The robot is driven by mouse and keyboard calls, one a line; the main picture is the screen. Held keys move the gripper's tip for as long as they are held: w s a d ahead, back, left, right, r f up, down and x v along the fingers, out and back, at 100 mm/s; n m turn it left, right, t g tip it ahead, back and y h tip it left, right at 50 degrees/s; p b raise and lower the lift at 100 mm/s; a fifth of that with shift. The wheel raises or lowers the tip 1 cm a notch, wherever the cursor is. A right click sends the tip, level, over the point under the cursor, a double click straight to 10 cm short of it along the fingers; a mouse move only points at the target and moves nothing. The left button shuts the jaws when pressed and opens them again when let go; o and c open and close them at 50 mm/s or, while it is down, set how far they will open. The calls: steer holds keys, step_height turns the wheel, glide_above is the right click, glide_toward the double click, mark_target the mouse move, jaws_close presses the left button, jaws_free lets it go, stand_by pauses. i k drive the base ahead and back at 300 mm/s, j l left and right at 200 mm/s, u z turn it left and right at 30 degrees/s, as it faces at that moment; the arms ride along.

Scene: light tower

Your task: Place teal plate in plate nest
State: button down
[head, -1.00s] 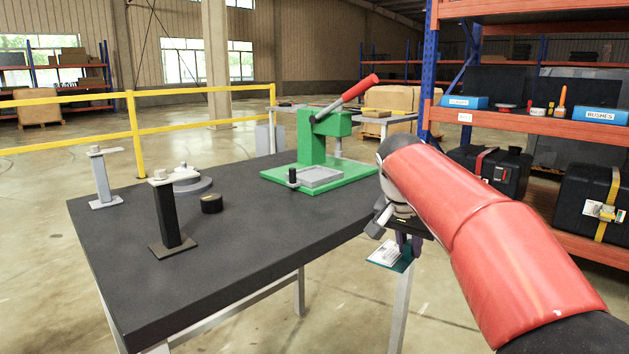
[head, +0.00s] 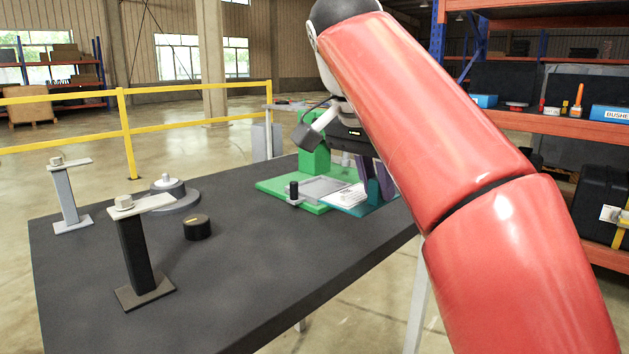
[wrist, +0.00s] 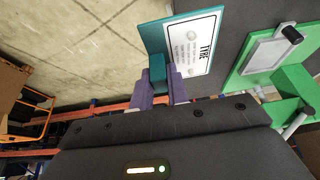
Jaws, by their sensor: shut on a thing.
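The teal plate (head: 366,207) carries a white printed label and is held flat beside the green press; in the wrist view it is the teal sheet (wrist: 152,38) labelled "TYRE". My gripper (head: 376,180) is shut on the plate's near-right side by a raised teal block, seen between the purple fingers (wrist: 158,82) in the wrist view. The plate nest is the grey square frame (head: 316,187) on the green base, just left of the plate; it also shows in the wrist view (wrist: 262,58). The plate appears to overlap the base's right side in the head view; its height is unclear.
Two posts (head: 145,245) (head: 65,198), a black puck (head: 197,227) and a round grey fixture (head: 168,191) stand on the left of the dark table (head: 230,290).

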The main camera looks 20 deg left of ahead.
mark_target(320, 187)
steer(key=i+j, duration=0.8)
steer(key=i, duration=0.1)
